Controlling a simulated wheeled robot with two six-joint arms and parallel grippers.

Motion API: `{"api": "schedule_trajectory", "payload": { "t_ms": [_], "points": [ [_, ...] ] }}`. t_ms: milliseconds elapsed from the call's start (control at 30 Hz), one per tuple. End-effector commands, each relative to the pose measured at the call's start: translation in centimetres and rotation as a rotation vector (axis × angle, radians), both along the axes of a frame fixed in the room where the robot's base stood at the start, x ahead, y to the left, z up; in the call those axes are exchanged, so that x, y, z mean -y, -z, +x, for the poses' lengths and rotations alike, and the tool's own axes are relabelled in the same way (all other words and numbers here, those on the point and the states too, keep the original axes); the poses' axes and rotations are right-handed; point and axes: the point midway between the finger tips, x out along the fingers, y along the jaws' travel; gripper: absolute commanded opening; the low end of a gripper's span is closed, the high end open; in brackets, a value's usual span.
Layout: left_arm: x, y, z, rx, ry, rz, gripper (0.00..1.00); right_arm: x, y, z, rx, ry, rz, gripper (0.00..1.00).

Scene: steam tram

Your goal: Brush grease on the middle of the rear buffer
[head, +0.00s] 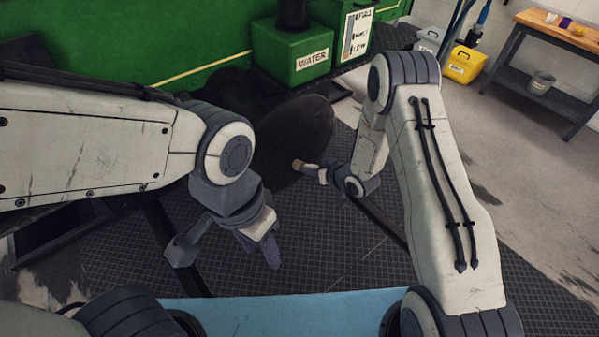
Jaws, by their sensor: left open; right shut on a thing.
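The rear buffer (293,128) is a large dark round disc in front of the green tram (205,60). My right gripper (325,174) is shut on a small brush (300,164) with a pale tip. The brush points left and overlaps the lower part of the buffer in the picture. I cannot tell whether its tip touches the face, and I see no clear grease on it. My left gripper (228,248) is open and empty, below and left of the buffer, with its fingers spread and pointing down.
A yellow container (465,64) stands at the back right. Dark patterned flooring lies below.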

Motion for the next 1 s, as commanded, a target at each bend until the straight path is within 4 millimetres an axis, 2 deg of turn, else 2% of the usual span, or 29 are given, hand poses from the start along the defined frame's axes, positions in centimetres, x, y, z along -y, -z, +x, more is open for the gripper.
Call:
{"api": "schedule_trajectory", "payload": {
  "t_ms": [233,500,833,1000],
  "points": [
    [0.0,0.1,0.0,0.0,0.0,0.0,0.5,0.7,0.0,0.5,0.001,0.0,0.0,0.0],
    [0.0,0.2,0.0,0.0,0.0,0.0,0.5,2.7,0.0,2.0,0.002,0.002,0.001,0.0],
    [0.0,0.3,0.0,0.0,0.0,0.0,0.5,3.8,0.0,2.8,0.002,0.002,0.001,0.0],
    [0.0,0.3,0.0,0.0,0.0,0.0,0.5,5.1,-0.1,3.7,0.003,0.003,0.001,0.0]
  ]
}}
